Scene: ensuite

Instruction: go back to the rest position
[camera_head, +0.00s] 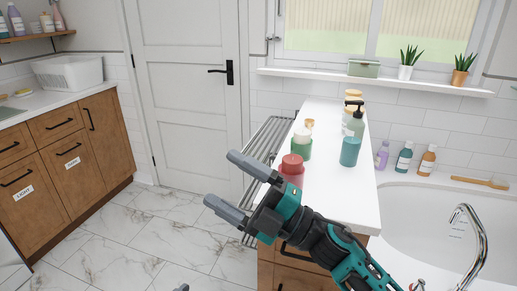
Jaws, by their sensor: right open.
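My right gripper (223,179) reaches in from the lower right, its two grey fingers spread apart with nothing between them. It is in front of the left side of the white-topped counter (345,190). The red jar (292,168) on that counter is just behind the gripper and partly hidden by it. I cannot tell whether they touch. A small grey tip at the bottom edge (181,288) looks like part of my left gripper; the rest is out of frame.
Beside the red jar stand a green jar with a white lid (301,144) and a teal pump bottle (352,140). A metal rack (268,140) is on the counter's left side. A bathtub with a tap (478,240) is at right. Marble floor (150,235) is clear at left.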

